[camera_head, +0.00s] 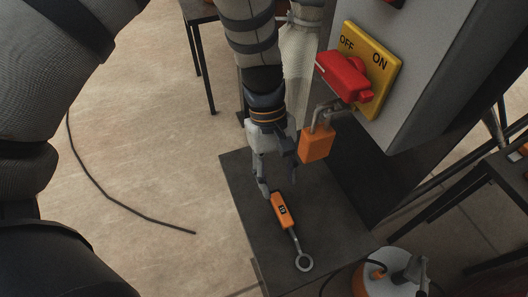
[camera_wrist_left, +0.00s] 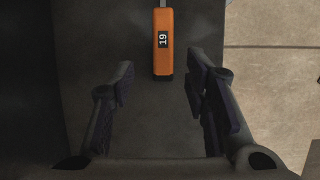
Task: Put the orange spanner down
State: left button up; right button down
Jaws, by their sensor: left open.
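The orange spanner (camera_head: 281,211) lies on a dark grey table top, its handle toward my gripper and its grey ring end pointing toward the bottom of the head view. Its handle (camera_wrist_left: 163,45) with a black "19" label shows at the top middle of the left wrist view; the ring end is out of that view. My left gripper (camera_head: 277,178) is above the table, just beyond the handle end. In the left wrist view its fingers (camera_wrist_left: 158,82) are spread wide apart with nothing gripped between them. My right gripper is not in view.
An orange padlock (camera_head: 317,143) hangs from a red switch handle (camera_head: 345,77) on a yellow OFF/ON plate (camera_head: 376,62), close right of my left gripper. A grey cabinet (camera_head: 432,50) carries the plate. A white and orange container (camera_head: 392,274) stands at bottom right. A black cable (camera_head: 110,187) lies on the floor.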

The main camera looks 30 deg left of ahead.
pick_arm(q)
jog(key=w+a, duration=0.2)
jog(key=w+a+b, duration=0.1)
jog(key=w+a, duration=0.1)
jog(key=a, duration=0.1)
jog(key=w+a+f+b, duration=0.1)
jog(key=a, duration=0.1)
jog(key=shift+w+a, duration=0.35)
jog(key=shift+w, duration=0.05)
jog(key=shift+w+a+r, duration=0.1)
jog(key=shift+w+a, duration=0.05)
jog(key=shift+w, duration=0.05)
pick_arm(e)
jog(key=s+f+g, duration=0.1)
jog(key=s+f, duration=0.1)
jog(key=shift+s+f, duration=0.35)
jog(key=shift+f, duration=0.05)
